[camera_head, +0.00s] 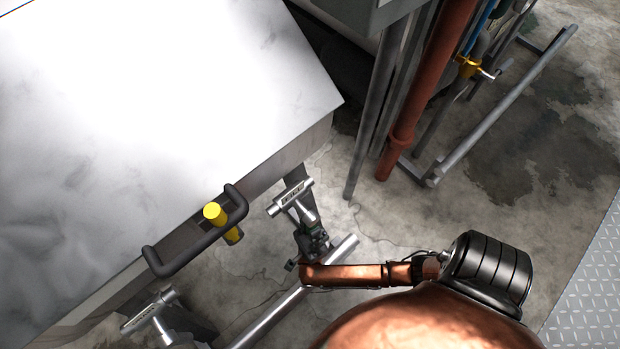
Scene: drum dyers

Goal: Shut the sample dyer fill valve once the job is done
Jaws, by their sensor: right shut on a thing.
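My copper-coloured right arm reaches in from the bottom right. A second, similar T-handle (149,312) stands at the lower left, apart from the gripper. The fingertips are small and partly hidden, so the exact grip is unclear. My left gripper is out of view.
The pale box (150,100) fills the upper left. A dark grab bar (190,250) with a yellow knob (214,213) sticks out from its edge. A silver pipe (270,318) runs low beneath the gripper. A red pipe (425,85) and grey posts stand behind. Bare concrete lies at the right.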

